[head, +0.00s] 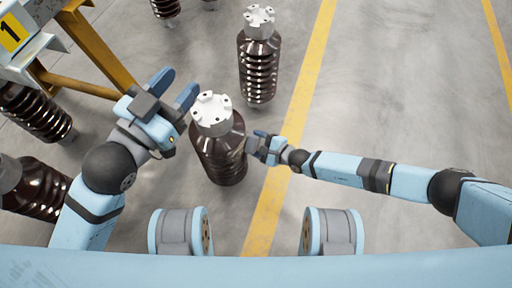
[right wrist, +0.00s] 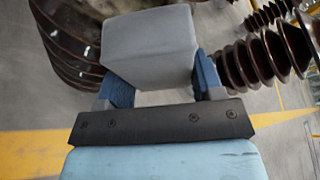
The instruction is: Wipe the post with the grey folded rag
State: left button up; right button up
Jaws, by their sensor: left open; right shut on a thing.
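The nearest post (head: 222,160) is a dark brown ribbed insulator with a pale metal cap, upright between my grippers in the head view. Its ribbed side (right wrist: 65,45) fills the upper left of the right wrist view. My right gripper (head: 256,146) is at the post's right side, below the cap, shut on the grey folded rag (right wrist: 150,45). The rag looks like a smooth block between the fingers. I cannot tell whether it touches the post. My left gripper (head: 176,88) is open and empty, up and left of the post's cap.
Another ribbed post (head: 259,70) stands behind, and it seems to show in the right wrist view (right wrist: 262,58). More brown insulators (head: 35,112) are at the left, near a yellow frame (head: 92,45) with a number 1 sign (head: 12,32). Grey floor right of the yellow line (head: 300,85) is clear.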

aim_at(255, 149)
jog(key=shift+w+r, duration=0.1)
jog(key=shift+w, duration=0.3)
jog(key=shift+r+p, duration=0.7)
jog(key=shift+r, duration=0.35)
jog(key=shift+s+a+f+p, duration=0.15)
jog(key=shift+s+p, duration=0.1)
jog(key=shift+s, duration=0.4)
jog(key=shift+s+a+r+p, duration=0.15)
jog(key=shift+s+p, duration=0.15)
jog(key=shift+s, duration=0.35)
jog(key=shift+s+a+f+p, duration=0.15)
jog(key=shift+s+p, duration=0.1)
jog(key=shift+s, duration=0.4)
